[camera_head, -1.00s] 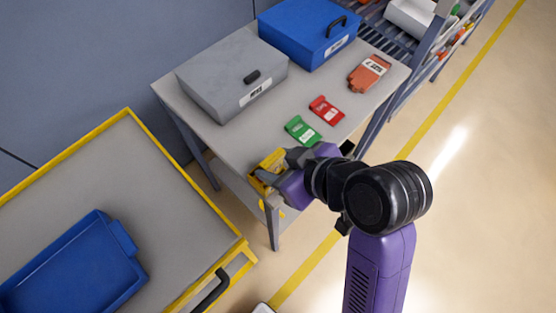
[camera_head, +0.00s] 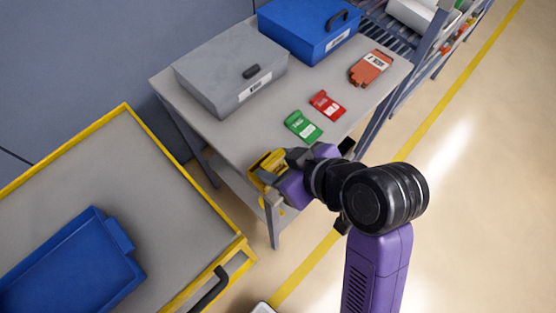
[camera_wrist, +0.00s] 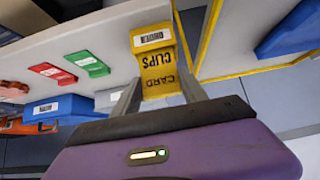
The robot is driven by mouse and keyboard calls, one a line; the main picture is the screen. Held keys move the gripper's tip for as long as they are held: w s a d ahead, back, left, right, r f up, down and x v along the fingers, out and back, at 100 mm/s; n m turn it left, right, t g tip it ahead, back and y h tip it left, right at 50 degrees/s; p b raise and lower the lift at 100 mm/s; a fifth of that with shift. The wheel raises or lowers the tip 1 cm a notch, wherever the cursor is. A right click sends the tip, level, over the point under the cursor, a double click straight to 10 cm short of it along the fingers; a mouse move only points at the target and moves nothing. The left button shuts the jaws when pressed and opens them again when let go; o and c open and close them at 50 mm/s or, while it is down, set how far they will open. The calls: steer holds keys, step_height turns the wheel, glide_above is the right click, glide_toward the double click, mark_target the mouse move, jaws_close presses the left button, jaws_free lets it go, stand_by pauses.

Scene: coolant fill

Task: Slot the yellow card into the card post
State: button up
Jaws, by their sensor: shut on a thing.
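The yellow card (camera_head: 267,166) is at the front left edge of the grey table, at the tips of my gripper (camera_head: 283,163). In the wrist view the yellow card (camera_wrist: 158,64) shows a white label and the upside-down words "CARD CLIPS". The two fingers of my gripper (camera_wrist: 160,92) are on either side of its near end, shut on it. Whether the card touches the table I cannot tell. A green card (camera_head: 302,127) and a red card (camera_head: 327,104) lie flat on the table behind it. I cannot make out a card post in either view.
The grey table (camera_head: 225,135) also bears a grey case (camera_head: 222,70), a blue case (camera_head: 300,35) and an orange item (camera_head: 371,68). A yellow-edged cart (camera_head: 165,200) with a blue tray (camera_head: 95,225) stands at the left. A rack is at the back right.

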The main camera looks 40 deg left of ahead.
mark_target(274, 170)
steer(key=shift+f+b, duration=1)
steer(key=shift+f, duration=0.55)
steer(key=o, duration=1.4)
steer(key=v, duration=0.7)
steer(key=shift+d+r, duration=0.3)
steer(key=shift+r, duration=0.05)
